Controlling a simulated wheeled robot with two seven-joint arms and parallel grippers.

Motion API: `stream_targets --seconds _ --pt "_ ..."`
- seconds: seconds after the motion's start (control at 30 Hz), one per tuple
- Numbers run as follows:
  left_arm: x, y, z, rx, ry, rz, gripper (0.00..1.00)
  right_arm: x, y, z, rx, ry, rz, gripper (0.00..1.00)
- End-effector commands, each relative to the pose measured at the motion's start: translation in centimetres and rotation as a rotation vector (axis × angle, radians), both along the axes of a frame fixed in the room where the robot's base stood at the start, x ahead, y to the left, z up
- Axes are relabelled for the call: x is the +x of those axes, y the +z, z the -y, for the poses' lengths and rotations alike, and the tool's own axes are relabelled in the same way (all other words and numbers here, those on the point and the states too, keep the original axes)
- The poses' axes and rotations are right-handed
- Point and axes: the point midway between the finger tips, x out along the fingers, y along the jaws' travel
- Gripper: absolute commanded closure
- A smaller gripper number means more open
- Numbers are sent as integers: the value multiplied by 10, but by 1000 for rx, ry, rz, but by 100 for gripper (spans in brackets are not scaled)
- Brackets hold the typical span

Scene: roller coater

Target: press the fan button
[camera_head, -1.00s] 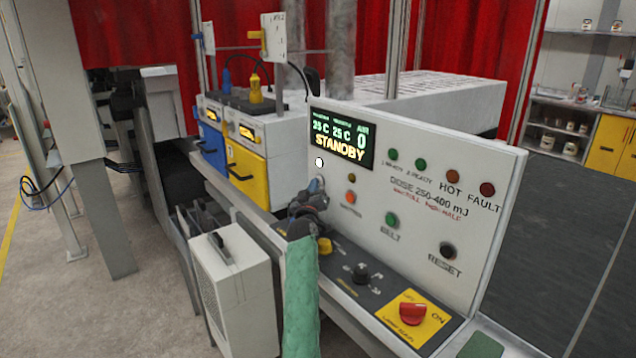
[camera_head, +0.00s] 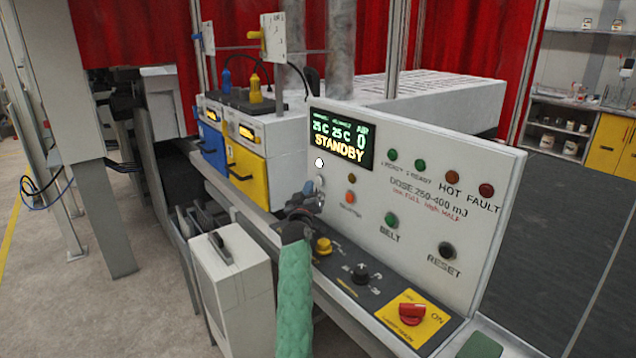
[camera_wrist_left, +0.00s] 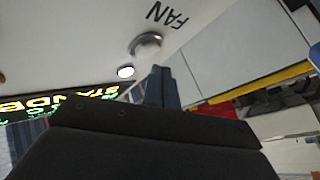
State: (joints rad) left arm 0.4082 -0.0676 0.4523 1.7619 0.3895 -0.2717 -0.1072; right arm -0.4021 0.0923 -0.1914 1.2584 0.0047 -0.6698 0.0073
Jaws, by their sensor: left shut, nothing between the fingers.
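The fan button is a round silver knob (camera_wrist_left: 146,44) beside the word FAN on the pale panel in the left wrist view. In the head view it is a small grey knob (camera_head: 320,181) under a lit white lamp (camera_head: 319,162). My left gripper (camera_head: 320,197) is shut and empty, just below the button in the head view. In the left wrist view its blue-grey fingertips (camera_wrist_left: 158,75) point towards the panel, right beside the button's lower edge. I cannot tell whether they touch it. My right gripper is not in view.
The panel's display (camera_head: 340,139) reads STANDBY. An orange button (camera_head: 350,197), a green BELT button (camera_head: 391,220) and a black RESET button (camera_head: 447,250) are nearby. A yellow knob (camera_head: 323,246), a black knob (camera_head: 361,272) and a red switch (camera_head: 412,313) sit on the console below.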

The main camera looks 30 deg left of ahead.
Motion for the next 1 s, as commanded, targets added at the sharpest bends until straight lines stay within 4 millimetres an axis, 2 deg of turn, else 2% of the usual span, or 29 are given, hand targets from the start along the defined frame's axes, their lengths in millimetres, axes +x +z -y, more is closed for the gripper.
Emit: stream_targets --seconds 0.6,1.0 --pt "-42 0 -18 1 0 0 100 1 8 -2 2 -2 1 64" --pt "-43 0 -18 0 0 0 100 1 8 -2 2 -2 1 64"
